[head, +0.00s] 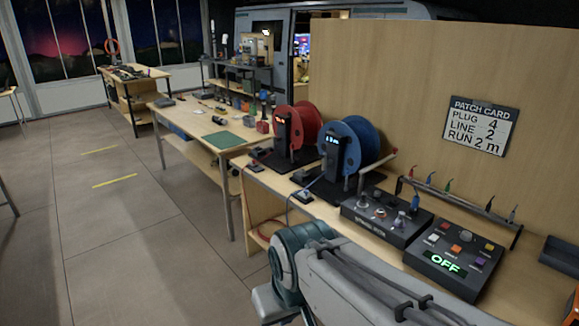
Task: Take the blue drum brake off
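The blue drum (366,140) stands on the bench right of the red drum (306,125). A dark upright post (341,152) with a lit display stands in front of the blue drum. A bar with a pale handle (379,166) slants up at the drum's right side. I cannot tell which of these parts is the brake, or whether it is on. My arm (365,285) crosses the bottom of the view; its gripper does not show.
Right of the drums are a dark knob panel (380,222), a button panel reading OFF (444,263) and a rack of coloured plugs (460,206). A wooden partition (440,75) bears a patch card (479,127). The floor (120,220) at left is clear.

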